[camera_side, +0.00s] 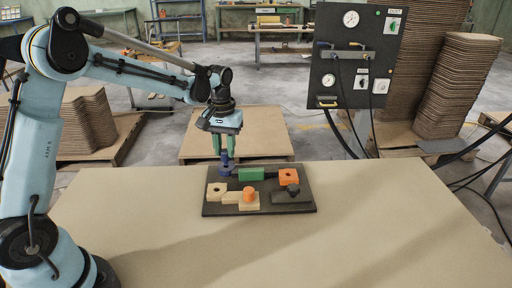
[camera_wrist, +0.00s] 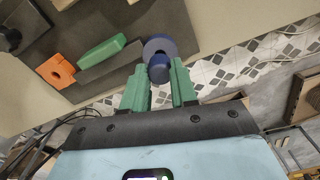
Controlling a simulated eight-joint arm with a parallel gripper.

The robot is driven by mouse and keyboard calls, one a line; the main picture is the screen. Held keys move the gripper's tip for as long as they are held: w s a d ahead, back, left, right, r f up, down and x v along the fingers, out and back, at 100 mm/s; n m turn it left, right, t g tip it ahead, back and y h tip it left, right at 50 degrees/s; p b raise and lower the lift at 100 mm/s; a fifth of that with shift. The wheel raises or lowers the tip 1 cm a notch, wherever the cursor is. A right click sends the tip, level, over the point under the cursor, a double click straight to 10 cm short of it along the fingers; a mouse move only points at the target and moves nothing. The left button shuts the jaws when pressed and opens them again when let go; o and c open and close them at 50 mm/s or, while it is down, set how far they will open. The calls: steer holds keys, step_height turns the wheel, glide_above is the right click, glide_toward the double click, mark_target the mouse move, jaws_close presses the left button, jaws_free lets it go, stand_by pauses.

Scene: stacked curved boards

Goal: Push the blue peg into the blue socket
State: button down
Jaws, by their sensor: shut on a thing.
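My gripper (camera_side: 223,157) has green fingers pointing down at the back left of the dark board (camera_side: 262,210). It is shut on the blue peg (camera_wrist: 158,70), which shows between the fingertips in the wrist view. The blue socket (camera_side: 225,170) is directly below the fingers in the side view. In the wrist view the round blue socket (camera_wrist: 172,44) lies just beyond the peg, and the peg's end overlaps its near edge. I cannot tell whether the peg's tip is inside the socket's hole or above it.
A green block (camera_side: 251,174) and an orange block with a hole (camera_side: 289,176) are right of the socket. In front are a pale block with a hole (camera_side: 216,191), an orange peg (camera_side: 249,194) and a black peg (camera_side: 293,190). The table (camera_side: 380,230) is clear around the board.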

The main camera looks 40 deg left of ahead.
steer(key=shift+f, duration=1.15)
steer(key=c, duration=0.8)
jaws_free()
step_height(320, 180, up, 12)
steer(key=shift+r, duration=0.1)
